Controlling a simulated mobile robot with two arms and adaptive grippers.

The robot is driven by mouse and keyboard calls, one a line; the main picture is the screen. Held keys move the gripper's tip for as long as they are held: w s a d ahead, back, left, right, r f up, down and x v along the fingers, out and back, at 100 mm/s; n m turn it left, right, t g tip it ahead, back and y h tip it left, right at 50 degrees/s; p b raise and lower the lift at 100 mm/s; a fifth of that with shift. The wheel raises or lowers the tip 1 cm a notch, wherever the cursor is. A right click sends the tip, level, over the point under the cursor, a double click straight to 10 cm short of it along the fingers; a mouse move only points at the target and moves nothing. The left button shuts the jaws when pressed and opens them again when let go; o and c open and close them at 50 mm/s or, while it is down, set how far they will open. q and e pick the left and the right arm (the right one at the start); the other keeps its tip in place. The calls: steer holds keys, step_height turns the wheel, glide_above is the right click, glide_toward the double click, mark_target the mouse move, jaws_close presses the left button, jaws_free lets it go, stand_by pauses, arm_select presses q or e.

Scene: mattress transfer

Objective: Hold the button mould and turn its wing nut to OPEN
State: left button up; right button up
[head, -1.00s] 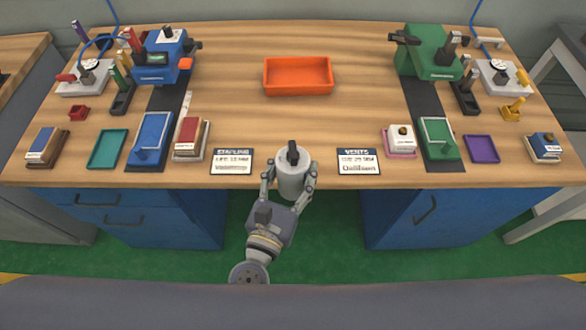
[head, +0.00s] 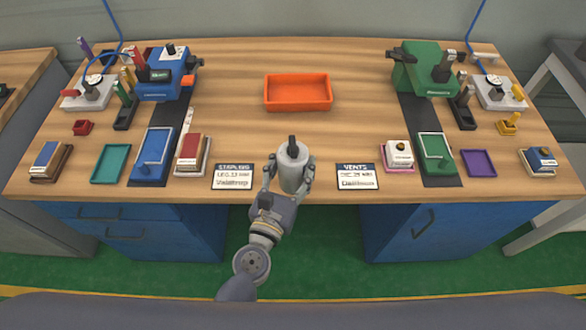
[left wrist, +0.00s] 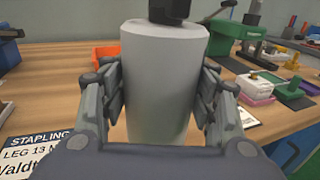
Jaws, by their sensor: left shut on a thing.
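The button mould (head: 292,172) is a light grey cylinder with a dark wing nut (head: 292,147) on its top. It is upright at the front edge of the table, between two printed cards. My left gripper (head: 291,178) is shut on the mould's sides, one finger on each side. In the left wrist view the mould (left wrist: 163,85) fills the middle between the fingers, and the dark nut (left wrist: 168,10) is cut off at the top. I cannot tell whether its base touches the table. No OPEN mark is readable. My right gripper is in neither view.
An orange tray (head: 298,106) lies behind the mould. The STAPLING card (head: 232,184) is on the left and the VENTS card (head: 357,183) on the right. A blue press (head: 164,88) stands back left, a green press (head: 424,84) back right.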

arm_select(q)
steer(key=w, duration=1)
steer(key=shift+w+p, duration=0.2)
steer(key=shift+p, duration=0.2)
stand_by(0.6)
stand_by(0.4)
steer(key=shift+f+b, duration=2.4)
steer(key=shift+b, duration=0.1)
steer(key=shift+r, duration=0.1)
